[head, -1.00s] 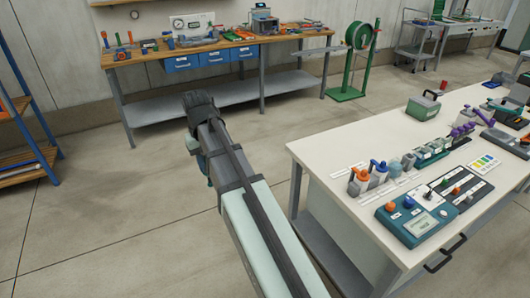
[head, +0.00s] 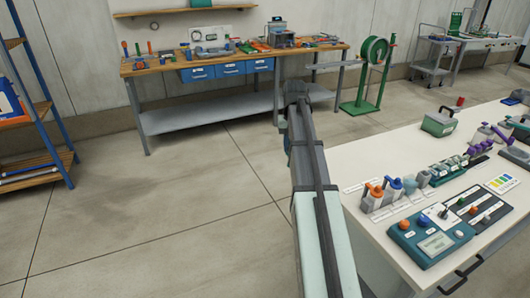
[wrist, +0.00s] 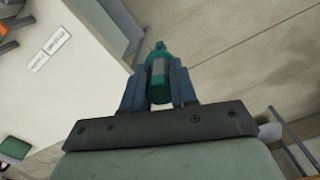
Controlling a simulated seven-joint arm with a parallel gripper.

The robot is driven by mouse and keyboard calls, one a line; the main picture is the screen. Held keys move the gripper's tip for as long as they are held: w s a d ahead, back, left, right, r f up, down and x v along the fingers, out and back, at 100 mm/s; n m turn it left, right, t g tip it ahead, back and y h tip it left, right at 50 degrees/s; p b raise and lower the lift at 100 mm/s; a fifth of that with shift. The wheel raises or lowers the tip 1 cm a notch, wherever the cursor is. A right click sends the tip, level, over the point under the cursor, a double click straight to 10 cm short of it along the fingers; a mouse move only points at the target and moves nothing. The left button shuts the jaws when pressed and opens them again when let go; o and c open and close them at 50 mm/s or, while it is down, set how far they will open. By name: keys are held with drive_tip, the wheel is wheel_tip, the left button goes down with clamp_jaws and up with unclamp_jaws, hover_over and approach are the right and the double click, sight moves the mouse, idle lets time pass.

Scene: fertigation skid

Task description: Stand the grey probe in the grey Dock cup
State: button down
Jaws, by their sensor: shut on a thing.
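In the wrist view my gripper (wrist: 158,84) is shut on a teal bottle-like piece with a grey band (wrist: 159,70), held between its two blue-grey fingers. I cannot tell whether this is the grey probe. In the head view my arm hides most of the gripper, which is off the white table's left edge. On that table, small grey pieces (head: 410,187) stand in a row beside an orange-topped one (head: 373,197) and a blue-topped one (head: 393,189). I cannot make out which, if any, is the grey Dock cup.
The white table (head: 365,152) has label cards (wrist: 38,61) near its edge. A teal control box (head: 430,238) stands at its front and a green case (head: 438,124) at its back. A wooden workbench (head: 160,67) stands behind. The floor (head: 190,210) on the left is clear.

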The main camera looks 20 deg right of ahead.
drive_tip(key=s+d+m, duration=0.3)
drive_tip(key=s+d, duration=0.5)
drive_tip(key=d, duration=0.9)
drive_tip(key=s+d+m, duration=0.2)
drive_tip(key=s+d, duration=0.6)
drive_tip(key=d, duration=0.9)
drive_tip(key=s+d+m, duration=0.3)
drive_tip(key=s+d, duration=0.4)
drive_tip(key=d, duration=1)
wheel_tip(320, 180, down, 9)
drive_tip(key=shift+s+a, duration=0.2)
drive_tip(key=c, duration=0.8)
unclamp_jaws()
